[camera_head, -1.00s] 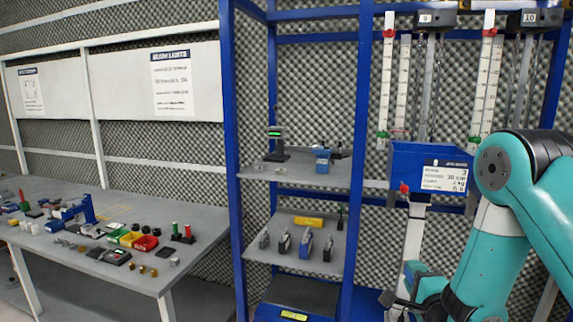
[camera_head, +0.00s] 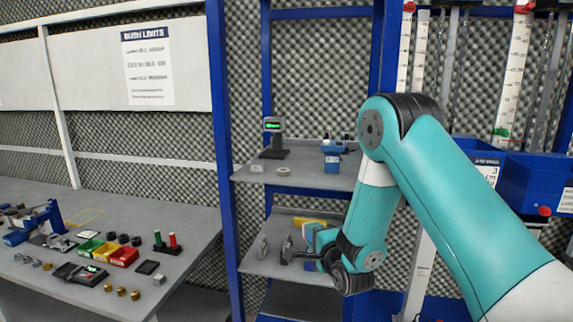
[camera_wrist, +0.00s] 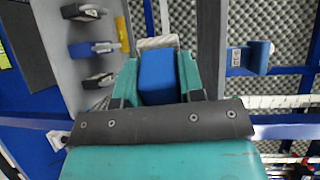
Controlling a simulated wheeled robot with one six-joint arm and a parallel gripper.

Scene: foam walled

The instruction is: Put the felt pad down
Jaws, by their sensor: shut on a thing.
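My gripper (camera_wrist: 158,55) is in the wrist view, its two teal fingers closed on a smooth blue piece (camera_wrist: 156,78), which I take to be the felt pad. A pale grey textured strip (camera_wrist: 157,42) shows just beyond the fingertips; I cannot tell whether it belongs to the pad. In the head view my gripper (camera_head: 312,236) is in front of the right part of the lower shelf (camera_head: 255,268). The pad cannot be made out there. I cannot tell whether it touches anything.
The lower shelf holds grey clamp-like parts (camera_head: 263,247) and a yellow item (camera_head: 308,221). The upper shelf (camera_head: 300,179) carries a scale-like device (camera_head: 273,138) and a blue box (camera_head: 332,160). A blue post (camera_head: 222,130) stands left. The workbench (camera_head: 180,225) has colored bins (camera_head: 124,257).

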